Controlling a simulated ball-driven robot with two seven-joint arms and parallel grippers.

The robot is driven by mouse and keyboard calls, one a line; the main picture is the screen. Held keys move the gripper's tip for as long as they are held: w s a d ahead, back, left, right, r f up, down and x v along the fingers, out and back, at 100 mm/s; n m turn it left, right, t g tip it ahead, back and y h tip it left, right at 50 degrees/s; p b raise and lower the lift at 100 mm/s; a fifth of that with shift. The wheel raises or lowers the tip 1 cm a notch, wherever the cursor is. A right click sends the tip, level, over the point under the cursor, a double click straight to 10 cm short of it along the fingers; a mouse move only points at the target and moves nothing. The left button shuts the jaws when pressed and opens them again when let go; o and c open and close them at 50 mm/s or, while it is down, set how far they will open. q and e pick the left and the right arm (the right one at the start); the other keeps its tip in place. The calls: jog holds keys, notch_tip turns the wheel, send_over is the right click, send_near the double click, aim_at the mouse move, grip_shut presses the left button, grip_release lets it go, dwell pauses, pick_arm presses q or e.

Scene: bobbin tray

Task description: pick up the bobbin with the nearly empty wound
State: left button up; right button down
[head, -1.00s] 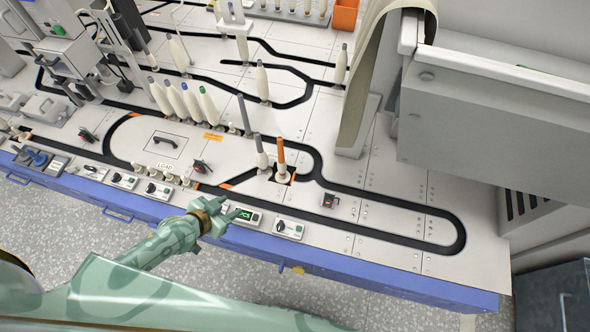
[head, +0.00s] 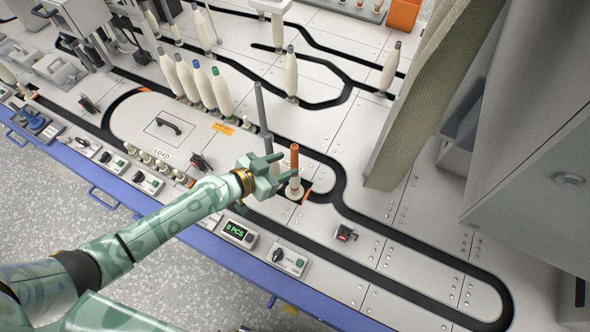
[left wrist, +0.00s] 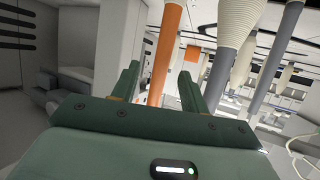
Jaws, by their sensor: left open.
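An orange bobbin tube (head: 294,158) with a little pale yarn at its base stands upright near the belt loop. It also shows in the left wrist view (left wrist: 162,60), between the two fingers in the picture. My left gripper (head: 284,166) is open, with its fingertips right beside this tube; I cannot tell whether they touch it. A grey bobbin tube (head: 262,105) stands just behind the gripper, its lower part hidden. The left wrist view shows grey tubes with pale yarn (left wrist: 238,22) to the right of the fingers. My right gripper is not in view.
Several full bobbins (head: 203,88) stand in a row behind and left of the gripper. Another full bobbin (head: 390,67) stands farther right. A small black switch (head: 345,233) sits on the deck to the right. A large grey cabinet (head: 540,170) closes the right side.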

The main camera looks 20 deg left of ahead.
aim_at(294, 159)
pick_arm(q)
jog(key=shift+w+d+f, duration=0.25)
jog(key=shift+w+d, duration=0.15)
jog(key=shift+w, duration=0.15)
jog(key=shift+w+d+f, duration=0.1)
jog(key=shift+w+d, duration=0.25)
jog(key=shift+w, duration=0.25)
jog(key=shift+w+d+f, duration=0.1)
jog(key=shift+w+d, duration=0.25)
jog(key=shift+w, duration=0.25)
jog(key=shift+b+x, duration=0.45)
jog(key=shift+x, duration=0.65)
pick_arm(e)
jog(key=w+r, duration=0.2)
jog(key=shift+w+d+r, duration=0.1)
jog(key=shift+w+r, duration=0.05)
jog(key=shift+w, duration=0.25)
pick_arm(q)
grip_shut()
